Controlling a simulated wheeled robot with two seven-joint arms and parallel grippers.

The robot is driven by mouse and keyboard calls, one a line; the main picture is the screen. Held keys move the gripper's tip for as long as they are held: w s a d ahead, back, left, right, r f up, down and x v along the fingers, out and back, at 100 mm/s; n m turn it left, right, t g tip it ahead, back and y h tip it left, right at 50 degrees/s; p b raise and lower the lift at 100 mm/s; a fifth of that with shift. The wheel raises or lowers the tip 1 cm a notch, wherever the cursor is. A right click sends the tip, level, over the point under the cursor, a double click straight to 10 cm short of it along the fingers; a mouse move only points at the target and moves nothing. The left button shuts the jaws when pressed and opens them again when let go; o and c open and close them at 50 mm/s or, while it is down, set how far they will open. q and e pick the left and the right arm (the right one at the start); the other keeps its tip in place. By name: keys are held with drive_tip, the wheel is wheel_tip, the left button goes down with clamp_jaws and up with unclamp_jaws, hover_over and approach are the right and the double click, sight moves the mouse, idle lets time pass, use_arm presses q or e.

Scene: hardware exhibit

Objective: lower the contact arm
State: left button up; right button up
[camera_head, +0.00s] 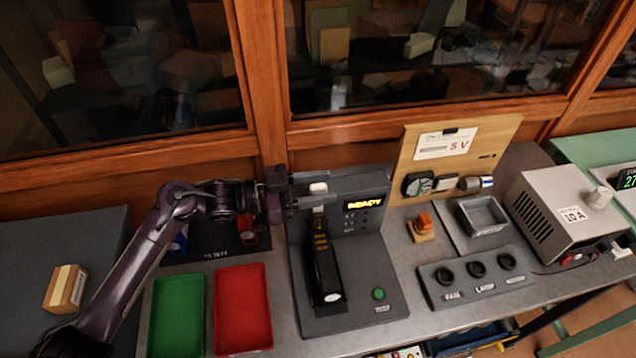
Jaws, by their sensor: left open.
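A dark grey test station (382,268) stands on the bench, with a lit display reading READY (365,202) on its upright back. A black device (327,272) lies in the slot on its base. A small pale knob (318,188) shows above the slot, apparently the end of the contact arm, which looks raised; most of that arm is hidden. My left gripper (317,190) comes in from the left, open, with its fingers above and below the knob in the picture. I cannot tell whether they touch it. My right gripper is not in view.
A green tray (178,312) and a red tray (243,308) lie left of the station. A green button (378,294) sits on its base. A wood-framed window stands behind.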

use_arm(q)
clamp_jaws()
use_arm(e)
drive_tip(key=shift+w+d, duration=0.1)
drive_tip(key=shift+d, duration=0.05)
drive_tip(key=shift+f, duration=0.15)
